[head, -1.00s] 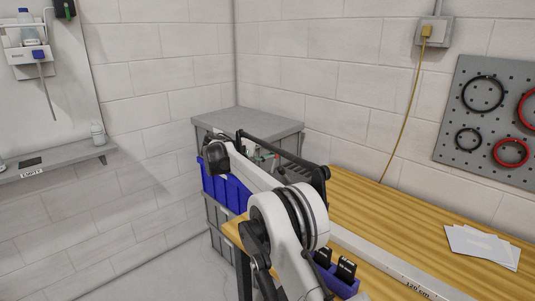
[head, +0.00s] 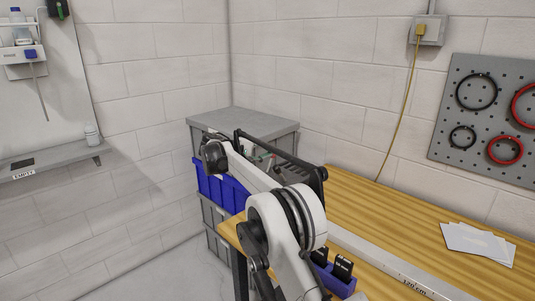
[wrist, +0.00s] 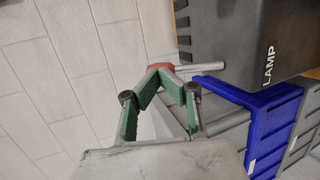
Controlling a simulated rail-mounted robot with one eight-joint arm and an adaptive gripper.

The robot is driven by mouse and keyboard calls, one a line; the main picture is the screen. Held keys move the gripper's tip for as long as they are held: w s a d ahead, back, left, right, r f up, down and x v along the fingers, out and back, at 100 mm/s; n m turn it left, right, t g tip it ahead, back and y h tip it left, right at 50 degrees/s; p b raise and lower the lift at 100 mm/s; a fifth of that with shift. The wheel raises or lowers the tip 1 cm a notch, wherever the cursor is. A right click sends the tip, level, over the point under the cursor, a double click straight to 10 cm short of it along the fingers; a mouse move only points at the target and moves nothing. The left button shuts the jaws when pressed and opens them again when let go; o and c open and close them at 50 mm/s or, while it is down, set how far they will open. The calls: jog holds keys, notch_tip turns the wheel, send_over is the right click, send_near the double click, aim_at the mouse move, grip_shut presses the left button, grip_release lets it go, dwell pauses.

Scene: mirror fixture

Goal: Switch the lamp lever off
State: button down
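In the wrist view a dark grey box (wrist: 235,38) with the word LAMP on it fills the upper right. A lever with a pale rod (wrist: 205,66) and a red knob (wrist: 160,67) sticks out of its left side. My gripper (wrist: 160,76) has green finger pads, and their tips come together right at the red knob. The fingertips look shut and partly cover the knob. I cannot tell whether they touch or hold it. In the head view my arm hides most of the gripper and the lever.
A blue crate (head: 217,186) and grey crates stand under a grey top (head: 243,120) in the corner. A wooden bench (head: 370,215) runs to the right, with papers (head: 478,243) on it. A wall shelf (head: 55,162) is at the left.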

jog(key=r+v, duration=0.1)
jog(key=v, duration=1.3)
jog(key=s+d+r+g+y, duration=0.1)
jog(key=s+d+r, duration=0.15)
jog(key=d, duration=0.25)
jog(key=s+d+r+m+y, duration=0.1)
jog(key=d+r, duration=0.2)
jog(key=d, duration=0.2)
jog(key=s+d+r+g+y, duration=0.1)
jog(key=d+r, duration=0.1)
jog(key=d, duration=0.4)
jog(key=s+d+r+m+y, duration=0.2)
jog(key=s+d+y, duration=0.1)
jog(key=s+d, duration=1)
jog(key=s+d+f+m+y, duration=0.1)
jog(key=s+d+f+y, duration=0.15)
jog(key=s, duration=0.65)
jog(key=s+d+f+m+y, duration=0.15)
jog(key=s+d, duration=0.25)
jog(key=s, duration=0.5)
jog(key=s+d+f+m, duration=0.1)
jog(key=s+f, duration=0.4)
jog(key=s, duration=0.3)
jog(key=s+f+m+y, duration=0.1)
jog(key=s+f, duration=0.5)
jog(key=s, duration=0.2)
jog(key=shift+s+d+m+t+y+b, duration=0.2)
jog(key=shift+d+m+t+y+b, duration=0.1)
jog(key=shift+d+m+b, duration=0.1)
